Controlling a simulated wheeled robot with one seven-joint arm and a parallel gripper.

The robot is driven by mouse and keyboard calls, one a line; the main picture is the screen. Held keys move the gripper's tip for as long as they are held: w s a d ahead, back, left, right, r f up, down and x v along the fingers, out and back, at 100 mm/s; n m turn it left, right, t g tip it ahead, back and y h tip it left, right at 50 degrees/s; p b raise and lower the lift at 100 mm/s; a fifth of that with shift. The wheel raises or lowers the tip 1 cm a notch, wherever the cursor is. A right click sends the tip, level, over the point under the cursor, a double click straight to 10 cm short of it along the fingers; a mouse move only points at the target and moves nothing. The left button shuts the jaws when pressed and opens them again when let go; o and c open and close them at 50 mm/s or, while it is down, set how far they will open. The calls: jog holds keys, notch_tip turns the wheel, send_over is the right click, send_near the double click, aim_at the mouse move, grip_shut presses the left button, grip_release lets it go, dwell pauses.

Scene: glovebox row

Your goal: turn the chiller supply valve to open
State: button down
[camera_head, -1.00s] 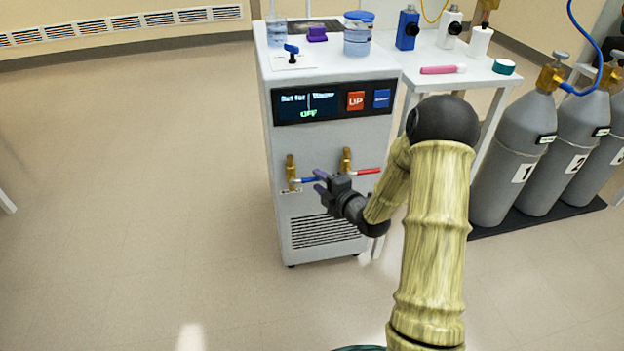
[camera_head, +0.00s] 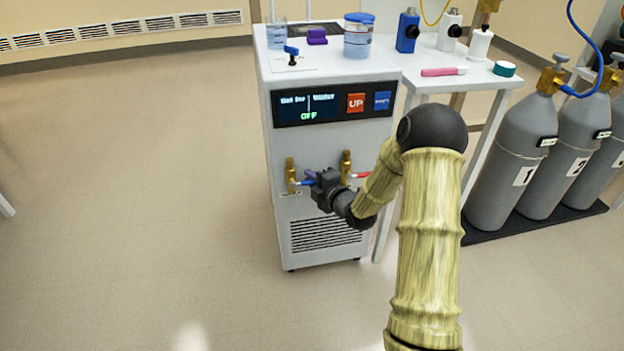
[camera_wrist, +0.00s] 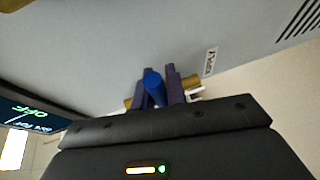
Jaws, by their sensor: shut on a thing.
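The chiller (camera_head: 331,225) is a white cabinet with a dark display (camera_head: 308,107) that reads OFF. Two brass valves stand on its front. The left valve (camera_head: 290,172) has a blue lever (camera_head: 304,183) pointing right, roughly level. The right valve (camera_head: 346,164) has a red lever (camera_head: 361,176), partly hidden by my arm. My gripper (camera_head: 313,177) is at the blue lever. In the wrist view, the purple fingers of my gripper (camera_wrist: 158,90) are shut on the blue lever (camera_wrist: 154,86), one finger on each side. A small label (camera_wrist: 210,62) beside the valve is too small to read.
A blue-lidded jar (camera_head: 358,38), a small blue-handled valve (camera_head: 292,54) and a purple item (camera_head: 317,37) stand on the chiller top. A white side table (camera_head: 455,78) and grey gas cylinders (camera_head: 510,160) are to the right. The floor at left is clear.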

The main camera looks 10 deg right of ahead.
jog(key=r+n, duration=0.1)
jog(key=n+g+h+b, duration=0.1)
jog(key=shift+a+r+n+h, duration=0.15)
jog(key=shift+r+n+h, duration=0.15)
jog(key=shift+r+n, duration=0.1)
jog(key=shift+a+r+n+g+h+b, duration=0.15)
jog(key=shift+a+r+n+h+b, duration=0.1)
jog(key=shift+r+n+h+b, duration=0.5)
jog(key=shift+a+r+n+g+h+b, duration=0.15)
jog(key=shift+a+r+n+h+b, duration=0.15)
jog(key=shift+n+h+b, duration=0.45)
jog(key=c, duration=1.4)
grip_release()
jog(key=shift+c, duration=0.2)
jog(key=shift+d, duration=0.1)
